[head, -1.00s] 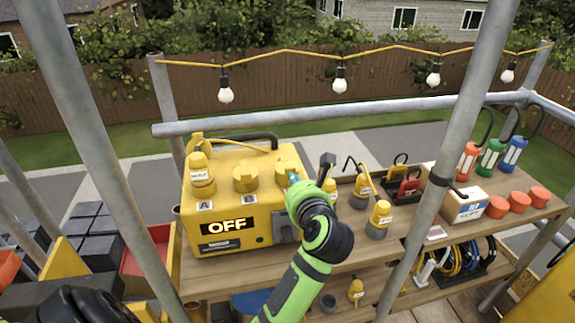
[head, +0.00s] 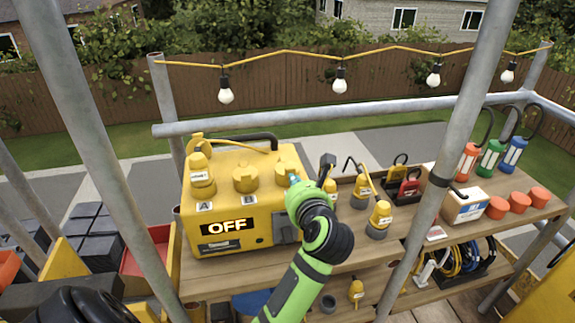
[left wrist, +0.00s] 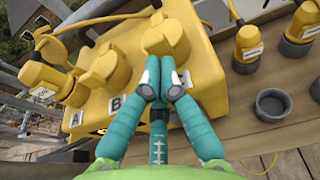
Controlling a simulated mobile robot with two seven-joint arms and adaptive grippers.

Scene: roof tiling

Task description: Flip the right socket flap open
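The yellow power box (head: 262,232) stands on the wooden shelf with an OFF display on its front. Its right socket (head: 287,169) is partly hidden by my left arm in the head view. In the left wrist view the right socket flap (left wrist: 164,36) is a yellow cap that looks closed. My left gripper (left wrist: 162,66) has its teal fingertips together at the near edge of this flap; I cannot tell whether they touch it. Little of the left gripper (head: 294,180) shows in the head view. My right gripper is not in view.
The middle socket (head: 245,178) is capped, and a yellow plug (head: 201,175) sits in the left socket. Yellow plugs stand right of the box, including one close by (head: 379,218). A grey cup (left wrist: 272,104) shows in the wrist view. Scaffold poles (head: 455,110) cross in front.

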